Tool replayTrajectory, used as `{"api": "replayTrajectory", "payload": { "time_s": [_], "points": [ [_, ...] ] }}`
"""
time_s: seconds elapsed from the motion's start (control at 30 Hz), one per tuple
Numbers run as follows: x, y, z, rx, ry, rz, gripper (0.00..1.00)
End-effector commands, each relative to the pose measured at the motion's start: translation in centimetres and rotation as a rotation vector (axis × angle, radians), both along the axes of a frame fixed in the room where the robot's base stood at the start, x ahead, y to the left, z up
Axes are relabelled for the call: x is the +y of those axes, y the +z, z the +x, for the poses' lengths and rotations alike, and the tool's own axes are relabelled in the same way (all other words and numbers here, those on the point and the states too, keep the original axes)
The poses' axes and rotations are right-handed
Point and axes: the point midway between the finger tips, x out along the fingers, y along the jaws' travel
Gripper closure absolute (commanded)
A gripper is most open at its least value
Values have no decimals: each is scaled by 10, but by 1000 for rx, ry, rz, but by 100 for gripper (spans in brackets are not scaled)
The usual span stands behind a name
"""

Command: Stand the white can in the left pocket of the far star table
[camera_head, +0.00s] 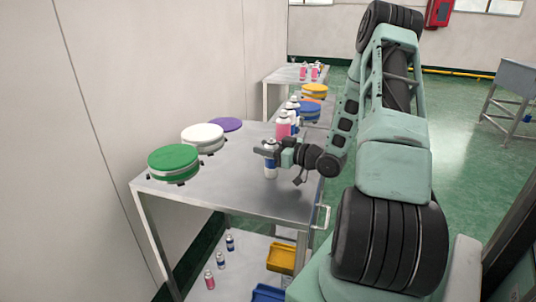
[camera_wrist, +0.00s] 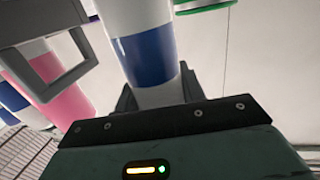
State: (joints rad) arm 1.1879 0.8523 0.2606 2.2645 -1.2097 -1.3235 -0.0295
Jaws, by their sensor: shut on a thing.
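My gripper (camera_head: 270,152) is shut on a white can with a blue band (camera_head: 270,170). The can is upright at the right part of the near metal table; I cannot tell whether its base touches the top. In the wrist view the can (camera_wrist: 146,50) stands between the dark fingers of my gripper (camera_wrist: 157,95), with its ends cut off or hidden. I cannot make out a star table or its left pocket in either view.
Green (camera_head: 173,160), white (camera_head: 203,137) and purple (camera_head: 226,125) round discs line the table's left side. A pink can (camera_head: 283,126) and several others stand behind my gripper. Blue, orange and yellow discs (camera_head: 314,90) lie beyond. Pink cans (camera_head: 314,72) stand on a farther table.

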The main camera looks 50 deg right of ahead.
Motion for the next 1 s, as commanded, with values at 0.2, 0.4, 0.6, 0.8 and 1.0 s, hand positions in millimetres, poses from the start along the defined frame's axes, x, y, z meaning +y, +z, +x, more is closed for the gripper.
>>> {"api": "replayTrajectory", "payload": {
  "time_s": [0.2,0.4,0.6,0.8,1.0],
  "points": [
    [0,22,0,-2,1,-5,99],
    [0,59,0,-3,0,-8,99],
    [0,88,0,-2,1,-4,99],
    [0,97,0,0,0,-1,99],
    [0,98,0,0,0,0,99]
  ]
}}
